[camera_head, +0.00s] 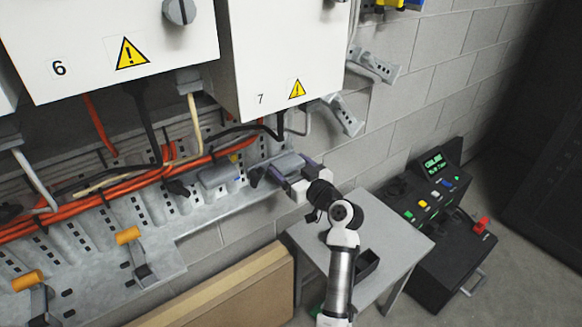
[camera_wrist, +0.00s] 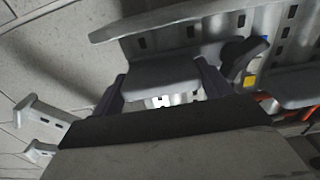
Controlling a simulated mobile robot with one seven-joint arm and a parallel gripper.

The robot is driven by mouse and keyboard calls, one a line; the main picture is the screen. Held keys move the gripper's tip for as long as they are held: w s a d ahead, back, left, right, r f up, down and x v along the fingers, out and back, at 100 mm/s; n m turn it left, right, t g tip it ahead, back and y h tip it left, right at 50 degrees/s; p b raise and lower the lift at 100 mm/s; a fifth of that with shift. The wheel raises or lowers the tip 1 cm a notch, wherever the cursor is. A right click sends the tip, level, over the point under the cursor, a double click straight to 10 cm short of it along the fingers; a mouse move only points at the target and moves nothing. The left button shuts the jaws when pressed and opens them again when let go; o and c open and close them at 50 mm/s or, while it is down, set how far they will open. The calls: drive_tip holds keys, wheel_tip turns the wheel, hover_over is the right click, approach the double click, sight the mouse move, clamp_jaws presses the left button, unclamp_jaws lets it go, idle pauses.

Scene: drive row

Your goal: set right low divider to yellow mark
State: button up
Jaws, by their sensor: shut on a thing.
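The right low divider (camera_head: 288,162) is a grey block on the low perforated rail, below cabinet 7. My gripper (camera_head: 291,170) is shut on it, one dark finger at each side. The wrist view shows the divider (camera_wrist: 162,76) between the two fingers (camera_wrist: 163,88). A black knob (camera_head: 257,176) sits just left of the divider; it also shows in the wrist view (camera_wrist: 246,56). The small yellow mark (camera_head: 233,158) lies left of the divider on the rail, apart from it, and shows in the wrist view (camera_wrist: 250,81). A blue mark (camera_wrist: 241,20) is also on the rail.
Another grey divider (camera_head: 215,178) with a black knob stands farther left. Orange and black cables (camera_head: 130,175) run behind. Cabinet 7 (camera_head: 285,60) hangs above. A grey table (camera_head: 400,236), a cardboard-coloured panel (camera_head: 225,295) and a black control console (camera_head: 430,205) stand below and right.

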sight(291, 164)
drive_tip(key=shift+c, duration=1.4)
wheel_tip(291, 164, up, 7)
drive_tip(key=shift+f, duration=0.2)
drive_tip(key=o, duration=1.4)
drive_tip(key=shift+s+d+f, duration=0.1)
drive_tip(key=shift+s+d, duration=0.1)
drive_tip(key=b+v, duration=0.3)
drive_tip(key=v, duration=1)
drive_tip(key=shift+s+d+b, duration=0.1)
drive_tip(key=shift+b, duration=0.3)
